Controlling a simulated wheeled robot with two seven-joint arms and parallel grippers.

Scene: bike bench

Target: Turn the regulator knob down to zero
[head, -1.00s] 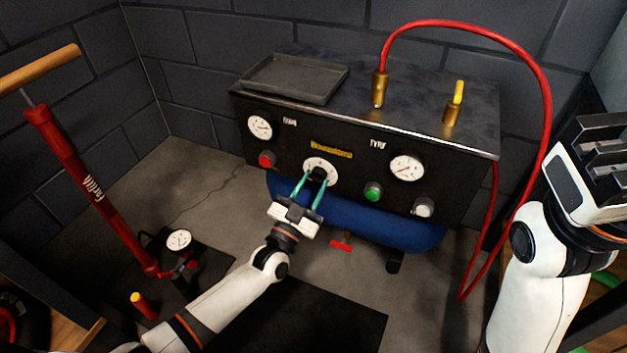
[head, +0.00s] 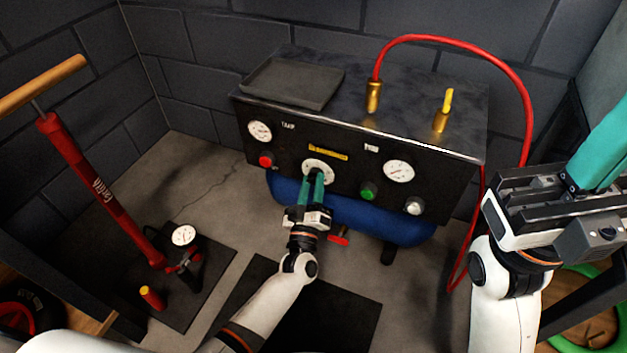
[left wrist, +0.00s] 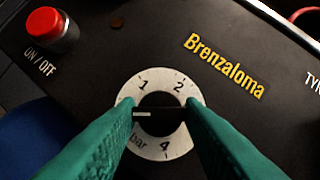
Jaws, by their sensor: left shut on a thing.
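The regulator knob (left wrist: 160,114) is black and sits in a white dial ring (left wrist: 152,82) on the compressor's front panel. Its white pointer line faces left in the left wrist view, between "bar" and "1". The left finger covers part of the dial there, so a zero mark cannot be seen. The dial also shows in the head view (head: 318,164). My left gripper (head: 317,178) has its teal fingers shut on the knob, one on each side. My right gripper (head: 606,150) is raised at the right edge, away from the panel; its fingers are partly cut off.
The panel has a red button (head: 265,161), a green button (head: 368,190), a white knob (head: 413,206) and two gauges. A grey tray (head: 292,82) and red hose (head: 480,52) are on top. A red floor pump (head: 98,190) stands at left.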

